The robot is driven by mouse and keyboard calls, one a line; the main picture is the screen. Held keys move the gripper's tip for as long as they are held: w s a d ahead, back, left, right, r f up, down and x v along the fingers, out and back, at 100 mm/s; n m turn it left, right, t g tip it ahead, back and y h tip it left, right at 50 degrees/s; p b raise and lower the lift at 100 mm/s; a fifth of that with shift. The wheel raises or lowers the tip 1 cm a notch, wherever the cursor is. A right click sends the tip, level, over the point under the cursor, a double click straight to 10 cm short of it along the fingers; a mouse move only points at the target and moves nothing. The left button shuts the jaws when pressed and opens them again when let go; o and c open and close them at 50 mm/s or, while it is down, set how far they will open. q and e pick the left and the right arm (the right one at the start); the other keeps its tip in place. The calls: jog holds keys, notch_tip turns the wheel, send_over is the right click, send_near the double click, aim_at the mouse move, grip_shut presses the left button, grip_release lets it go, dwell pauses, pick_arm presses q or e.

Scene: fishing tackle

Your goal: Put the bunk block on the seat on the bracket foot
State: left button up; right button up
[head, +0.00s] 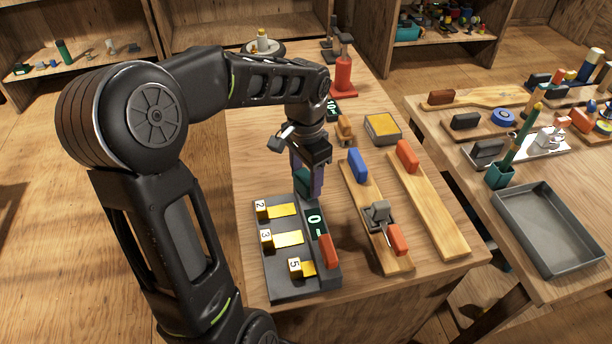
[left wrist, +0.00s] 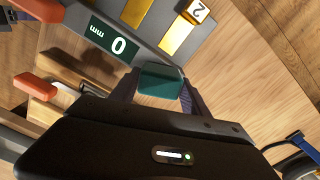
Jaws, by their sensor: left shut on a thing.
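My left gripper (head: 308,180) points down above the back edge of the dark measuring stand. It is shut on a teal-topped block, which I take to be the bunk block (head: 302,181). My right gripper is not in view.
The measuring stand (head: 283,285) has yellow strips numbered 2, 3 and 5 and a display reading 0. The middle plank (head: 362,192) carries blue and red blocks; another plank (head: 440,215) lies beside it. A grey tray (head: 545,261) lies on the right table.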

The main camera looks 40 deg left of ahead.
aim_at(306, 177)
pick_arm(q)
jog(key=shift+f, duration=0.15)
jog(key=o, duration=1.5)
jog(key=shift+c, duration=0.2)
notch_tip(306, 177, up, 12)
jog(key=shift+r, duration=0.2)
